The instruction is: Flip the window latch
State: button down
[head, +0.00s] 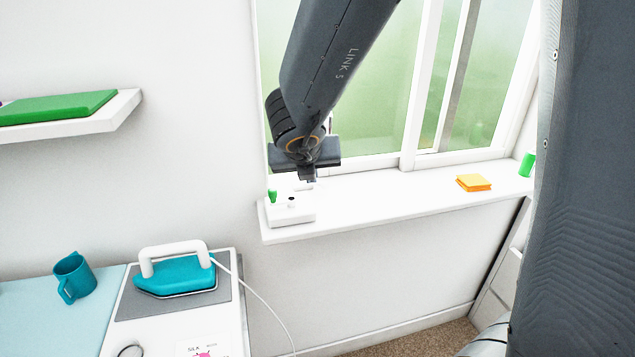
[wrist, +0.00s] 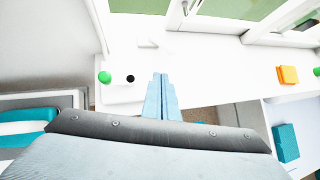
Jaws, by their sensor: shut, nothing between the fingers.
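My gripper (head: 307,177) is shut and empty, pointing down over the left end of the white window sill (head: 385,190). In the wrist view its pale blue fingers (wrist: 160,82) are together. A small white part (wrist: 149,41) sticks up from the sill beyond the fingertips, apart from them in the picture; it may be the latch, but I cannot tell. A white block (head: 288,213) with a green knob (head: 272,196) and a dark spot sits at the sill's left end. The knob (wrist: 104,77) is left of the fingers in the wrist view. My arm hides part of the window.
An orange block (head: 473,182) and a green cylinder (head: 527,164) stand farther right on the sill. A teal iron (head: 176,275) and a teal mug (head: 74,277) are below left. A shelf with a green item (head: 58,107) is on the left wall. The sill's middle is clear.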

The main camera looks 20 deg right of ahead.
jog(key=w+d+f+m, duration=0.1)
jog(key=f, duration=0.1)
jog(key=w+d+f+m, duration=0.1)
jog(key=w+f, duration=0.1)
jog(key=f, duration=0.1)
jog(key=w+d+f+m, duration=0.1)
jog(key=f, duration=0.2)
jog(key=shift+w+d+g+h+b, duration=0.2)
jog(key=shift+w+g+h+b, duration=0.1)
jog(key=shift+w+g+b, duration=0.1)
jog(key=shift+w+d+p, duration=0.3)
jog(key=shift+w, duration=0.2)
jog(key=shift+w+d+p, duration=0.25)
jog(key=shift+w, duration=0.2)
jog(key=shift+w+d+f, duration=0.2)
jog(key=shift+w+d, duration=0.05)
jog(key=shift+w, duration=0.4)
jog(key=shift+w, duration=0.1)
